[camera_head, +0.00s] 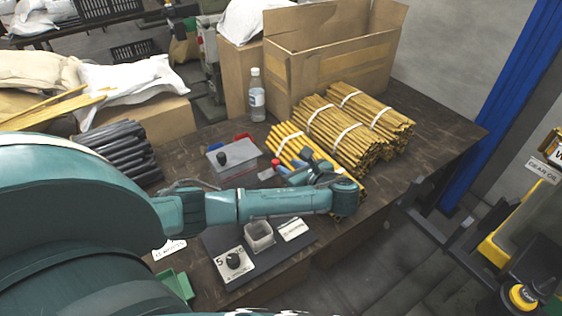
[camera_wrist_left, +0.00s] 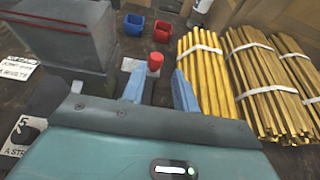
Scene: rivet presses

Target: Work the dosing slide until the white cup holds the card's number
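My left gripper (camera_head: 287,169) reaches over the bench with its blue fingers apart. In the left wrist view the open fingers (camera_wrist_left: 160,88) point at a red knob (camera_wrist_left: 155,62), which stands just beyond and between them; contact cannot be told. The knob also shows in the head view (camera_head: 277,163). A grey box-shaped dispenser (camera_wrist_left: 62,38) is left of the knob. A pale cup (camera_head: 259,234) sits on a dark base in front of my arm; its contents are too small to count. My right gripper is not in view.
Bundled yellow sticks (camera_head: 345,135) lie right of and behind the gripper. A bottle (camera_head: 257,95) stands behind. Blue (camera_wrist_left: 134,25) and red (camera_wrist_left: 163,30) small bins lie beyond the knob. Dark rods (camera_head: 122,152) lie left, a green tray (camera_head: 177,283) in front.

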